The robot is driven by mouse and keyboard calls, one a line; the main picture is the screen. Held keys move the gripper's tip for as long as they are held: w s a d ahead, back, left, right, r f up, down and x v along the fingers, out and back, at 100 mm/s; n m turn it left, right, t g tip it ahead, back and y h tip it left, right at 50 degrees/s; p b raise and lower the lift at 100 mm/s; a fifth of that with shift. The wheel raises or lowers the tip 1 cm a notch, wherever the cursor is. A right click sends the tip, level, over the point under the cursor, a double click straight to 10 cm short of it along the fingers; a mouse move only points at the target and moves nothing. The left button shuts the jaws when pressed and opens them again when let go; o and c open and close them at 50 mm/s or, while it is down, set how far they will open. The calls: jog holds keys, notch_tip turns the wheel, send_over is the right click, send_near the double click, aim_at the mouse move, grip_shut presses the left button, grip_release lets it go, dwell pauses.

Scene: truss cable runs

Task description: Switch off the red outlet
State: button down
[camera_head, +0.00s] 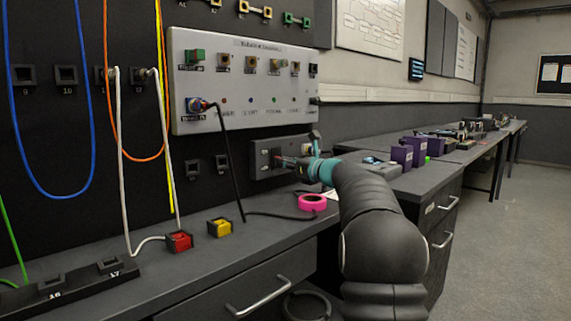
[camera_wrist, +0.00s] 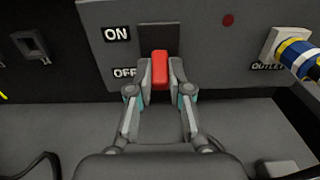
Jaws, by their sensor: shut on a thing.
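A grey switch box (camera_head: 259,158) is mounted low on the wall. In the wrist view its face (camera_wrist: 205,55) has an ON label (camera_wrist: 117,34) above an OFF label (camera_wrist: 124,72), beside a dark slot. A red lever (camera_wrist: 160,68) sticks out of the slot, roughly level with the OFF label. My gripper (camera_wrist: 161,88) is shut on the red lever, one finger on each side. In the head view my gripper (camera_head: 291,162) reaches the box front from the right and partly hides it. An outlet (camera_wrist: 275,45), labelled OUTLET, holds a blue, yellow and white plug.
A dark red round spot (camera_wrist: 228,20) is on the box face. A pink tape roll (camera_head: 312,202), a red block (camera_head: 180,241) with a white cable and a yellow block (camera_head: 219,228) lie on the bench. A black cable (camera_head: 229,160) hangs left of the box.

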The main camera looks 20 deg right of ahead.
jog(key=shift+f+b, duration=0.5)
jog(key=shift+b, duration=0.65)
jog(key=t+b, duration=0.1)
jog(key=b, duration=0.2)
jog(key=shift+w+f+t+y, duration=0.1)
jog(key=shift+t+y, duration=0.2)
jog(key=shift+r, duration=0.25)
jog(key=c, duration=1.1)
grip_release()
